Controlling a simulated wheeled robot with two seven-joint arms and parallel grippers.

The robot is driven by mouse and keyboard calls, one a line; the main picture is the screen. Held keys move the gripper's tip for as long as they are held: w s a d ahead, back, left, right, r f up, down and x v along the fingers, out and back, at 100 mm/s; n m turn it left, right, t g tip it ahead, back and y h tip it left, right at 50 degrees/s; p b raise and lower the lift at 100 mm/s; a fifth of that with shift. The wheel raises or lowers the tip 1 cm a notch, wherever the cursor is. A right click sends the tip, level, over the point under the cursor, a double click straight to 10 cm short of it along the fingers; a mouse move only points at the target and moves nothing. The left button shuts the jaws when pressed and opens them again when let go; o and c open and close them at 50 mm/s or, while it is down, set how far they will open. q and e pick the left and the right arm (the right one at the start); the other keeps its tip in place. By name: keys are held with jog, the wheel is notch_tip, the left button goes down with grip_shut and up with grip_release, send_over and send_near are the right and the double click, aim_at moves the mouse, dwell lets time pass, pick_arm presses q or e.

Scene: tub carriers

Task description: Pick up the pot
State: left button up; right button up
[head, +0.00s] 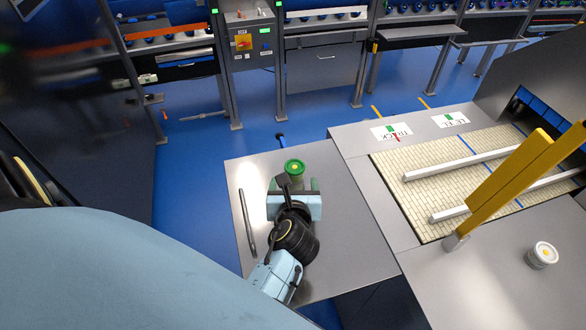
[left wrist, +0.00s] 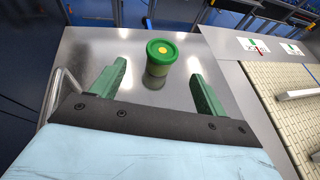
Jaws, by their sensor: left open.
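A small pot with a green lid and a yellow dot on top (head: 294,168) stands upright on the grey metal table (head: 350,235), near its far end. In the left wrist view the pot (left wrist: 161,58) stands just beyond the fingertips, roughly midway between them. My left gripper (head: 294,184) is open, its green fingers spread on either side, and nothing is held. In the left wrist view, the open left gripper (left wrist: 158,72) shows a gap wider than the pot. My right gripper is not in view.
A second pot with a pale lid and yellow centre (head: 542,254) stands on the right-hand surface. A yellow post (head: 505,185) rises beside the tiled conveyor bed (head: 400,172). A metal bar handle (head: 247,222) runs along the table's left side. Table space right of my gripper is clear.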

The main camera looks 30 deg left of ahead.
aim_at(295, 168)
pick_arm(q)
jog(key=x, duration=1)
jog(key=shift+w+r, duration=0.1)
jog(key=shift+w, duration=0.2)
jog(key=shift+c, duration=0.4)
jog(key=c, duration=1)
jog(key=shift+r, duration=0.15)
